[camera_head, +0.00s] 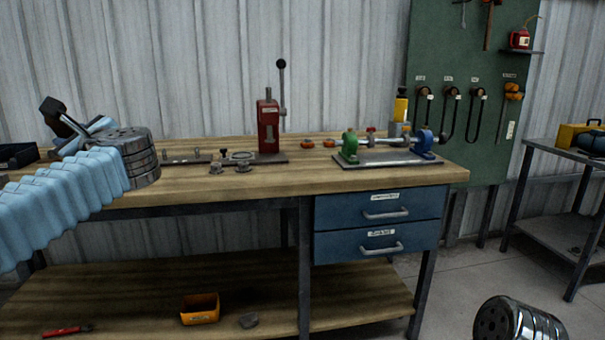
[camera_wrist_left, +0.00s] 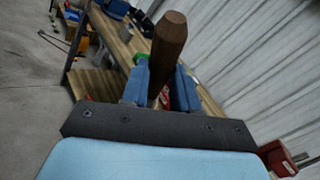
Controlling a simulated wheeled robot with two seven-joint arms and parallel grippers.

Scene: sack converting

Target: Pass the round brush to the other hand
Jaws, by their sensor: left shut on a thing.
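My left gripper (camera_head: 80,132) is raised at the left of the head view, over the left end of the bench. It is shut on the round brush (camera_head: 58,118), which shows as a dark brown piece with a blocky upper end. In the left wrist view the brush's round brown handle (camera_wrist_left: 168,40) stands up between the two blue fingers of the left gripper (camera_wrist_left: 162,88). The bristles cannot be made out. Of my right arm only a metal link shows at the lower right of the head view; its gripper is out of view.
The wooden workbench (camera_head: 270,184) carries a red lever press (camera_head: 268,127), a green and blue fixture (camera_head: 385,155) and small metal parts. Blue drawers (camera_head: 378,226) hang beneath. An orange bin (camera_head: 200,308) sits on the lower shelf. A side table (camera_head: 555,150) stands at right.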

